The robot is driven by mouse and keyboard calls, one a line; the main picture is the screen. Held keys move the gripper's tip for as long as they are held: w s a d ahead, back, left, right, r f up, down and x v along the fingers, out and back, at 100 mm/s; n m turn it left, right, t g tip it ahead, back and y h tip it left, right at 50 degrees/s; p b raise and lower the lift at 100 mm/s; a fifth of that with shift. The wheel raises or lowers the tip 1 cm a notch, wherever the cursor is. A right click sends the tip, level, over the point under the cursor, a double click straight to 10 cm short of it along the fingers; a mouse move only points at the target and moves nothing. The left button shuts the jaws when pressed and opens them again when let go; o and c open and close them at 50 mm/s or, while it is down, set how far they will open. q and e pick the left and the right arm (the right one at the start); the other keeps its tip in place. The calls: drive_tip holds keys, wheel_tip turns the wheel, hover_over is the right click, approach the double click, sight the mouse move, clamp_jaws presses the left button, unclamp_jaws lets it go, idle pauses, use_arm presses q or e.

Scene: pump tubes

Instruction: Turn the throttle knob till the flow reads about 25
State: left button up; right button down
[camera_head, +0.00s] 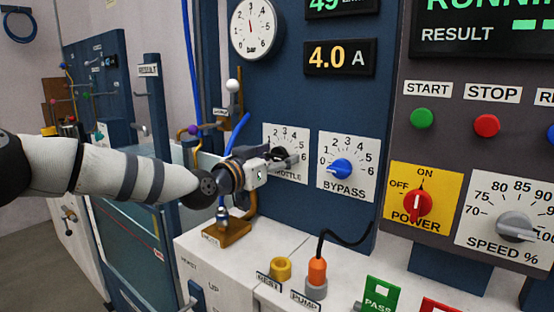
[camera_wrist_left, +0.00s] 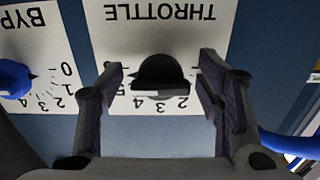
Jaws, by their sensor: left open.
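The black throttle knob (camera_wrist_left: 160,72) sits on a white scale plate marked THROTTLE (camera_wrist_left: 205,38), upside down in the left wrist view. In the head view the plate (camera_head: 297,135) shows, with its knob largely covered by my gripper. My left gripper (camera_head: 285,162) is at the knob. In the wrist view its two fingers stand open on either side of the knob, with a gap on each side. The flow display (camera_head: 341,6) is cut off at the top edge and shows green digits that look like 49.
The blue bypass knob (camera_head: 341,168) is just right of the throttle plate. A pressure gauge (camera_head: 254,28) and a 4.0 A display (camera_head: 340,57) are above. A red power knob (camera_head: 417,203) and a grey speed knob (camera_head: 515,227) are further right.

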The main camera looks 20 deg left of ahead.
use_arm(q)
drive_tip(key=shift+r, duration=0.1)
drive_tip(key=c, duration=1.2)
drive_tip(key=shift+n, duration=0.3)
drive_tip(key=n, duration=0.3)
drive_tip(key=shift+n+b, duration=0.3)
drive_tip(key=shift+b, duration=0.1)
drive_tip(key=n, duration=0.3)
drive_tip(key=shift+f+n+b, duration=0.2)
drive_tip(key=shift+n+b, duration=0.2)
drive_tip(key=n+b, duration=0.1)
drive_tip(key=n, duration=0.2)
drive_tip(key=shift+n, duration=0.3)
drive_tip(key=shift+r+n+b, duration=0.1)
drive_tip(key=shift+n+b, duration=0.3)
drive_tip(key=shift+n, duration=1.6)
use_arm(e)
drive_tip(key=shift+g, duration=0.7)
drive_tip(key=shift+s+f, duration=1.85)
drive_tip(key=shift+f, duration=0.15)
